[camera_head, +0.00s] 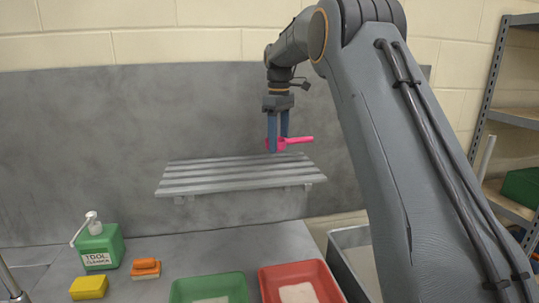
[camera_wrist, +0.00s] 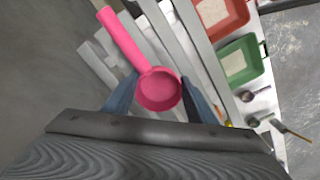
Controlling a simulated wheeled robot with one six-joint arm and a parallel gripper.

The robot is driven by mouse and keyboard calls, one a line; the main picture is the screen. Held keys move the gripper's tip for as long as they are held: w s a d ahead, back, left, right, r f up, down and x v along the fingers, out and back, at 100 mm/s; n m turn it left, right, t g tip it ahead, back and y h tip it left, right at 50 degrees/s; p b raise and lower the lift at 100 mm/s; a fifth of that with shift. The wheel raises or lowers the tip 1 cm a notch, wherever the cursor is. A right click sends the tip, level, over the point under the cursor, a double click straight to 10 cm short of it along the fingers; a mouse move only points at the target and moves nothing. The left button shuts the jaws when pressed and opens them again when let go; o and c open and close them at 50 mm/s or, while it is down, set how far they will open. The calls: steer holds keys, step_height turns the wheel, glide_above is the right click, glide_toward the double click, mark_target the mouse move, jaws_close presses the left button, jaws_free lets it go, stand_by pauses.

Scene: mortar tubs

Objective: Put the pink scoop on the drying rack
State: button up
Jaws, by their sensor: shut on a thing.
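The pink scoop (camera_head: 293,140) is held between the two blue-grey fingers of my gripper (camera_head: 278,132). In the wrist view the scoop (camera_wrist: 158,90) has its round cup between the fingertips of my gripper (camera_wrist: 158,92), with the handle pointing up and left. The drying rack (camera_head: 240,178) is a grey slatted shelf on the back wall. The scoop is over the right part of the rack in the head view, above its back edge. I cannot tell how large the gap is. Slats of the rack (camera_wrist: 201,45) also show below the scoop in the wrist view.
A green tub (camera_head: 210,287) and a red tub (camera_head: 300,280) with pale contents stand on the bench below. A green cleaner bottle (camera_head: 98,247), an orange brush (camera_head: 145,268) and a yellow sponge (camera_head: 88,288) are at left. The rack's slats look bare.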

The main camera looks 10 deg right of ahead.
mark_target(279, 167)
steer(key=shift+d+f, duration=0.25)
steer(key=shift+f, duration=0.6)
steer(key=shift+f+p, duration=1.05)
steer(key=shift+f, duration=0.85)
steer(key=shift+f, duration=0.1)
steer(key=o, duration=1.1)
steer(key=shift+a, duration=0.1)
step_height(279, 167, up, 12)
steer(key=b, duration=0.5)
